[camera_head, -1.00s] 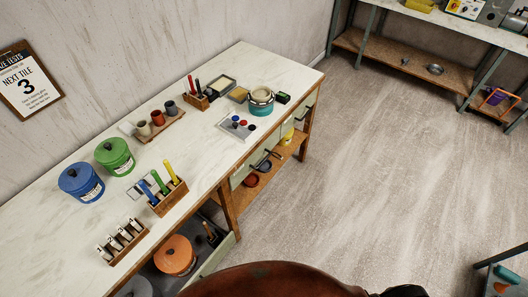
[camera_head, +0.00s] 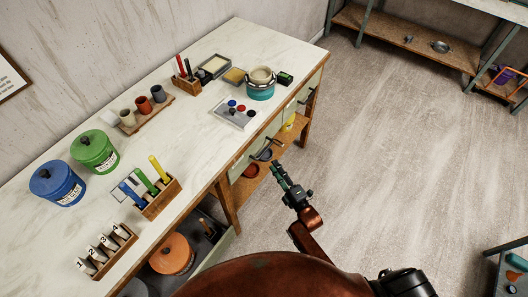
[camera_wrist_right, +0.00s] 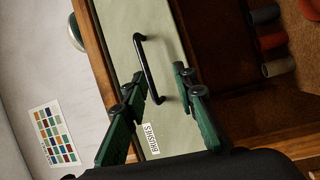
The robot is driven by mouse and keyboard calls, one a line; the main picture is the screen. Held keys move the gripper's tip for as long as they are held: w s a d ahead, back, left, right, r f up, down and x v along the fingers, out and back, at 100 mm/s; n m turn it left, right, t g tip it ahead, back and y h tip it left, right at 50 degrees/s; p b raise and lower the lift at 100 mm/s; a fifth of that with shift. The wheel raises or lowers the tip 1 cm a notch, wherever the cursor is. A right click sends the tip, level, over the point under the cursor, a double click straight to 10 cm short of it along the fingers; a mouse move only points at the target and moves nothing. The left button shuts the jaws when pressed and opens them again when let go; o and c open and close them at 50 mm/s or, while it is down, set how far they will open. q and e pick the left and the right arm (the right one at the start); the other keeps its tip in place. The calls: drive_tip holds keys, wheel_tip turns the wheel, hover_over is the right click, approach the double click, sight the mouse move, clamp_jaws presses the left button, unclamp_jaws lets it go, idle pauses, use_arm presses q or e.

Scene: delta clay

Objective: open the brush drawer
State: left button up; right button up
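The brush drawer has a pale green front (camera_wrist_right: 130,40) with a white label (camera_wrist_right: 151,138) reading "BRUSHES" and a black bar handle (camera_wrist_right: 148,68). The drawer looks shut. In the head view, a pale green drawer front (camera_head: 240,168) under the worktop lies closest to my right gripper. My right gripper (camera_head: 279,172) reaches up from below, in front of the bench. In the right wrist view my right gripper (camera_wrist_right: 159,77) is open, its green fingers on either side of the handle in the picture. Contact cannot be told. My left gripper is out of view.
The white worktop (camera_head: 180,140) holds blue and green canisters, tool holders, cups and a turquoise pot (camera_head: 260,86). Another drawer with a dark handle (camera_head: 308,97) sits further right. A lower wooden shelf holds bowls. The floor (camera_head: 400,160) to the right is clear.

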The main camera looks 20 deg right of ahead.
sight(266, 150)
drive_tip(key=shift+n+t, duration=0.3)
drive_tip(key=shift+n, duration=0.1)
drive_tip(key=w+r, duration=0.1)
drive_tip(key=w, duration=0.1)
drive_tip(key=w+a+r, duration=0.1)
drive_tip(key=w, duration=0.2)
drive_tip(key=w+a+r+b, duration=0.1)
drive_tip(key=w, duration=0.1)
drive_tip(key=shift+w+a+r, duration=0.2)
drive_tip(key=shift+w+r, duration=0.15)
drive_tip(key=shift+w, duration=0.05)
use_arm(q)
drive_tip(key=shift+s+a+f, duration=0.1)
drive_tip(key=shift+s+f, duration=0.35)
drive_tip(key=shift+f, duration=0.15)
use_arm(e)
drive_tip(key=c, duration=0.3)
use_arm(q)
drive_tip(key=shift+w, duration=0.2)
use_arm(e)
clamp_jaws()
